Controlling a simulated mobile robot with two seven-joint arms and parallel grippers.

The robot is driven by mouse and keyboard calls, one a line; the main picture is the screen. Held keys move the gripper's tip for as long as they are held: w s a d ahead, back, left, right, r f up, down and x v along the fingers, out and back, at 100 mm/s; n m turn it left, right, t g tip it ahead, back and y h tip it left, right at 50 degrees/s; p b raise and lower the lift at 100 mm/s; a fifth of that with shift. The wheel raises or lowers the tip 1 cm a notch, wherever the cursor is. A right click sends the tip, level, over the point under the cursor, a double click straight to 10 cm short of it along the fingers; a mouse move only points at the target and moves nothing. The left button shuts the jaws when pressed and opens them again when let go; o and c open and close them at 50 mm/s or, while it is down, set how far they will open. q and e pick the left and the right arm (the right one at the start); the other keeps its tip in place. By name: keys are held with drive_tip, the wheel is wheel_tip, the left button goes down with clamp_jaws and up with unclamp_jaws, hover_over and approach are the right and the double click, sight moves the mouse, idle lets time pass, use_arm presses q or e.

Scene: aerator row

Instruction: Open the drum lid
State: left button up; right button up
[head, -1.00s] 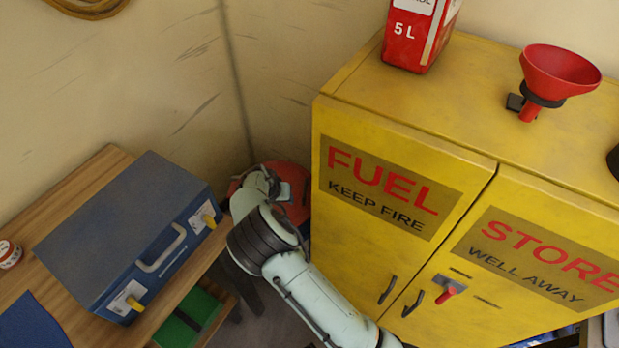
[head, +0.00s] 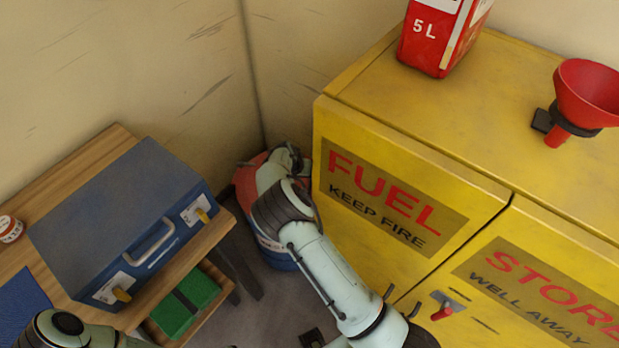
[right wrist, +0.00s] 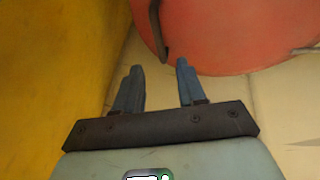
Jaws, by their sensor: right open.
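The drum (head: 279,262) stands on the floor in the corner, between the wooden bench and the yellow cabinet. Its red lid (head: 243,183) is mostly hidden behind my right arm. In the right wrist view the red lid (right wrist: 235,35) fills the top right, with a dark bar-like handle (right wrist: 157,30) at its edge. My right gripper (right wrist: 157,76) is open and empty, its blue fingertips just short of the lid's rim and the handle. In the head view the fingers cannot be made out. My left gripper is out of view; only part of the left arm shows at bottom left.
The yellow fuel cabinet (head: 385,150) stands close on the right, with a red can (head: 437,40) and a red funnel (head: 585,95) on top. A blue case (head: 125,215) lies on the wooden bench (head: 103,145). A green box (head: 180,312) sits below.

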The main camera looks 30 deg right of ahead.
drive_tip(key=x, duration=0.7)
drive_tip(key=shift+w+d+f+p, duration=0.1)
drive_tip(key=shift+d+f+p, duration=0.05)
drive_tip(key=shift+p, duration=0.2)
clamp_jaws()
